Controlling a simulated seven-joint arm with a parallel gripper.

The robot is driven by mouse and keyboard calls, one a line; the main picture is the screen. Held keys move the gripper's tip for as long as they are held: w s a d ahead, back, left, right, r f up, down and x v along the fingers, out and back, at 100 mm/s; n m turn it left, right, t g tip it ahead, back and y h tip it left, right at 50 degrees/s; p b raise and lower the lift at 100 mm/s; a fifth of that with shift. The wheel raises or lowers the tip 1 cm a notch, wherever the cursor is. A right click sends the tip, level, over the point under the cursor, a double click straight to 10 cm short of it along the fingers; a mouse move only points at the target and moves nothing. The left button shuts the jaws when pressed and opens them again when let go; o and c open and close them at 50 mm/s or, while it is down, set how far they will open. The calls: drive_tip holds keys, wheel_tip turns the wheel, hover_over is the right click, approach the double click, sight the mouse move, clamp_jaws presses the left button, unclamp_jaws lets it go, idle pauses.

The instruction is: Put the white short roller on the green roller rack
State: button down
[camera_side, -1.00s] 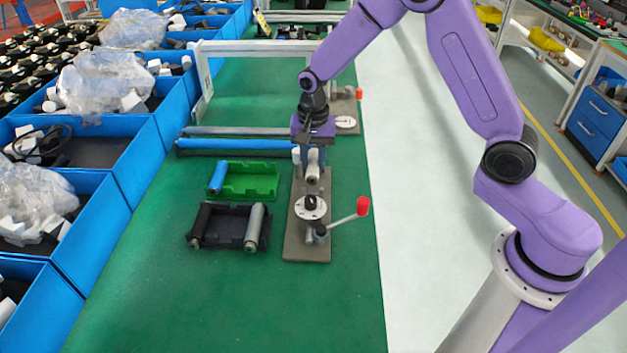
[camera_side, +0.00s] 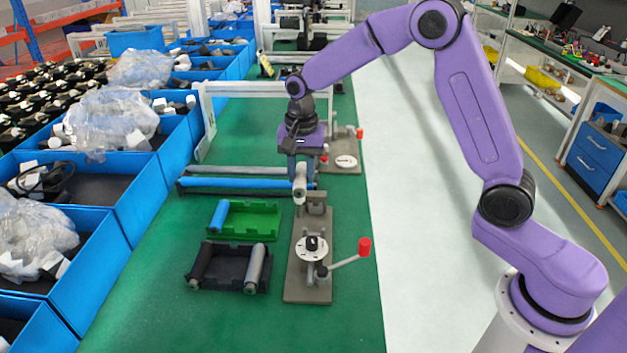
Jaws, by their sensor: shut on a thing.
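My gripper (camera_side: 300,168) points down above the back end of the grey fixture plate. It is shut on the white short roller (camera_side: 300,188), which hangs just above the fixture's holder (camera_side: 314,202). The green roller rack (camera_side: 262,219) lies on the green table, to the left of and below the gripper in the picture. A short blue roller (camera_side: 219,217) sits in the rack's left side; its right side looks empty. The fingers partly hide the roller's upper part.
A black rack (camera_side: 230,270) with a black roller (camera_side: 201,263) and a grey roller (camera_side: 256,266) stands in front of the green rack. The fixture has a red-knobbed lever (camera_side: 364,247). A long blue roller (camera_side: 240,183) lies behind. Blue bins (camera_side: 85,245) line the left.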

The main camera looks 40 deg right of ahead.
drive_tip(key=w+a, duration=0.6)
drive_tip(key=shift+t+y, duration=0.3)
drive_tip(key=shift+w+a+f, duration=0.1)
drive_tip(key=shift+w+f, duration=0.05)
drive_tip(key=shift+f, duration=4.3)
drive_tip(key=shift+f, duration=0.15)
drive_tip(key=shift+f, duration=0.75)
drive_tip(key=shift+f, duration=0.4)
drive_tip(key=shift+f, duration=0.35)
drive_tip(key=shift+f, duration=0.15)
drive_tip(key=c, duration=0.8)
unclamp_jaws()
